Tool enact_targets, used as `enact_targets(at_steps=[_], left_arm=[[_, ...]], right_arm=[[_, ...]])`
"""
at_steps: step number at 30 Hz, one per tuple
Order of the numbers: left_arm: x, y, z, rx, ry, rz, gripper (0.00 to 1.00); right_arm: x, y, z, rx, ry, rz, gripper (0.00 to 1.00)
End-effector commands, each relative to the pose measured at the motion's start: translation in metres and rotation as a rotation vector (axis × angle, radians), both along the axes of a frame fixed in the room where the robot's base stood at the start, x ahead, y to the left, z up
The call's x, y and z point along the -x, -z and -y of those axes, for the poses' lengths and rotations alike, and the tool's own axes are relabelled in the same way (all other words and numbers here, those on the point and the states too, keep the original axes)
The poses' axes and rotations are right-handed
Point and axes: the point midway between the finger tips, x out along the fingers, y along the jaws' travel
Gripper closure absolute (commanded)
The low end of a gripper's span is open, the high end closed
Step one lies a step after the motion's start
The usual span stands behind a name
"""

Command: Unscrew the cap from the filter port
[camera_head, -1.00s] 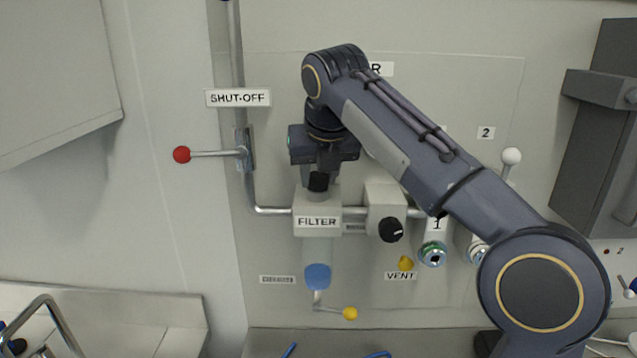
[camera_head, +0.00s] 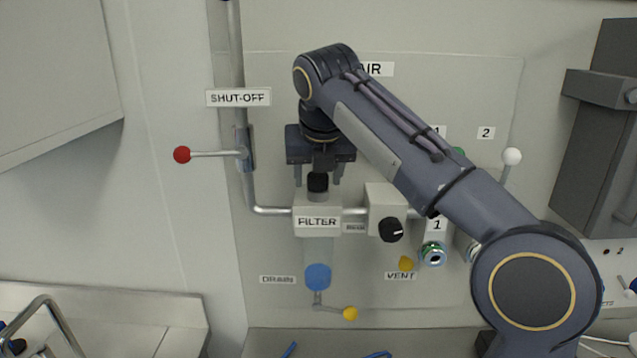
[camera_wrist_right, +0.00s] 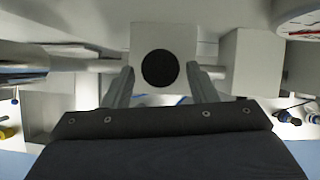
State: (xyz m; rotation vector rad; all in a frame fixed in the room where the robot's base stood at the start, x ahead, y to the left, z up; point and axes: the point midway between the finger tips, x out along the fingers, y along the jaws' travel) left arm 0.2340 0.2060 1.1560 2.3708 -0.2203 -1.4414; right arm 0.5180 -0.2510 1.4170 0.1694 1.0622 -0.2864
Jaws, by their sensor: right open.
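The black cap (camera_head: 317,182) sits on the grey port on top of the filter housing (camera_head: 317,222), which carries a FILTER label. In the right wrist view the cap (camera_wrist_right: 160,68) is a dark disc in front of the white block of the filter. My right gripper (camera_head: 318,178) points down over the cap with its fingers apart. In the wrist view the fingers of my right gripper (camera_wrist_right: 160,85) stand left and right of the cap with visible gaps. It is open and holds nothing. My left gripper is not in view.
A regulator block with a black knob (camera_head: 391,230) is right of the filter. A shut-off lever with a red ball (camera_head: 182,155) is at the left. Below are a blue drain part (camera_head: 317,277) and a yellow-balled lever (camera_head: 350,313). My right arm covers part of the panel.

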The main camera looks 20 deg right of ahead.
Motion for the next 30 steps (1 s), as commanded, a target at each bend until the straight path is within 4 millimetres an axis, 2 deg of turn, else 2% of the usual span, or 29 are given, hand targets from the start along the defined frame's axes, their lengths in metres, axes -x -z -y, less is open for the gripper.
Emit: enact_targets(at_steps=[10,17,26,30], left_arm=[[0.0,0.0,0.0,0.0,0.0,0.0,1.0],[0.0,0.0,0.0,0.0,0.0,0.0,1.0],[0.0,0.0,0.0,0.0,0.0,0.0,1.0],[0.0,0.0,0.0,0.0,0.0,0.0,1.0]], right_arm=[[-0.0003,-0.0004,-0.0009,0.0,0.064,0.0,0.48],[-0.0023,-0.0004,-0.0046,0.0,0.291,0.001,0.48],[-0.0029,-0.0001,-0.0045,0.001,0.341,0.0,0.48],[-0.0052,0.0,-0.0072,0.001,0.513,0.001,0.48]])
